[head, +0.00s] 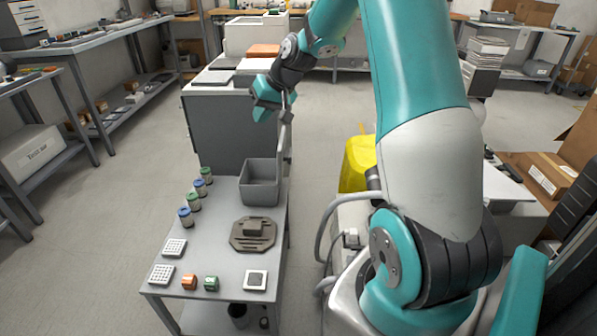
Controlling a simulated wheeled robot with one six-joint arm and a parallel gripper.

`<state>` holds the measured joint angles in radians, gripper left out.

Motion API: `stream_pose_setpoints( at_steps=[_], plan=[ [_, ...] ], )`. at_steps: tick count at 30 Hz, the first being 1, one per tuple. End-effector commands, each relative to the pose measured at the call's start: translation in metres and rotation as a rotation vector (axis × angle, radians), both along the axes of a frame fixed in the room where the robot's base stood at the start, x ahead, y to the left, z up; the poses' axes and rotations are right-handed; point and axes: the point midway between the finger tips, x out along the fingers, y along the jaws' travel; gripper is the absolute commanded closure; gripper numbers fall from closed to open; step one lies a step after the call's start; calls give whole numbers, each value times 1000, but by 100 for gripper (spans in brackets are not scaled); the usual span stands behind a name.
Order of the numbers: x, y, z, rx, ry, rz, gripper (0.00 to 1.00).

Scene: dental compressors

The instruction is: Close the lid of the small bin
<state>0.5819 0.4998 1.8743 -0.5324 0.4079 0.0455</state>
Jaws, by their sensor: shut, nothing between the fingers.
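The small bin (260,190) is a grey open-topped box near the far end of the grey table. Its inside shows from above. A narrow light-grey panel (285,140), which looks like its lid seen nearly edge-on, stands up at the bin's right side, so the bin is open. My gripper (289,97) is at the end of the teal arm, above the bin and close to the top of this panel. It is shut and holds nothing. It is small in the picture, and I cannot tell whether it touches the panel.
On the table (215,235) are several small jars (194,201) left of the bin, a brown-grey plate-like part (252,234) in front of it, white square pieces (161,274), and an orange block (190,282) beside a green block (211,283). A dark grey cabinet (225,130) stands behind.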

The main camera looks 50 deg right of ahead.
Motion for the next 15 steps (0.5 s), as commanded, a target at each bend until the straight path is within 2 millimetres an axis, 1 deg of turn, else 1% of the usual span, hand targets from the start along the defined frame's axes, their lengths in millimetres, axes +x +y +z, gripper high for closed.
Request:
stream_pose_setpoints(
  at_steps=[1,2,3,6,9,10,12,15],
  plan=[
    [2,-55,-50,9,-13,-104,100],
    [2,-81,-66,11,-25,-152,100],
    [-1,-113,-85,13,-38,-212,100],
    [-12,-174,-123,15,-65,-326,100],
    [-23,-210,-146,15,-83,-396,100],
    [-26,-216,-150,14,-87,-408,100],
    [-28,-225,-156,14,-91,-426,100],
    [-24,-228,-164,14,-93,-431,100]
  ],
)
